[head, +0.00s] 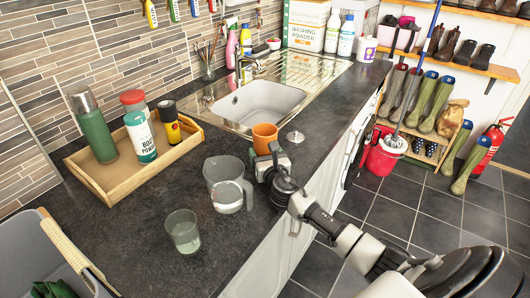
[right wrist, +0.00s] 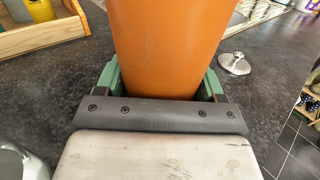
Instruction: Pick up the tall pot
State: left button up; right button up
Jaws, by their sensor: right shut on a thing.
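The tall pot (head: 265,137) is a plain orange, tapered pot near the counter's front edge, just in front of the sink. It stands upright. My right gripper (head: 267,155) reaches it from the near side and is shut on it. In the right wrist view the pot (right wrist: 165,40) fills the space between the two green fingers, one on each side. Its base is hidden behind the gripper, so I cannot tell whether it touches the counter. My left gripper is not in view.
A clear measuring jug (head: 229,183) stands just left of my right gripper, with a glass tumbler (head: 183,231) nearer. A sink plug (head: 295,136) lies right of the pot. A wooden tray (head: 102,193) with bottles is at the left. The sink (head: 262,104) is behind.

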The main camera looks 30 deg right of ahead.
aim_at(265, 142)
jog(key=shift+r, duration=0.1)
jog(key=shift+r+p, duration=0.35)
jog(key=shift+r, duration=1.65)
jog(key=s+d+r, duration=0.3)
jog(key=s+r, duration=0.3)
jog(key=s, duration=0.5)
jog(key=shift+d+r, duration=0.15)
jog(key=shift+r, duration=0.25)
jog(key=shift+s, duration=0.1)
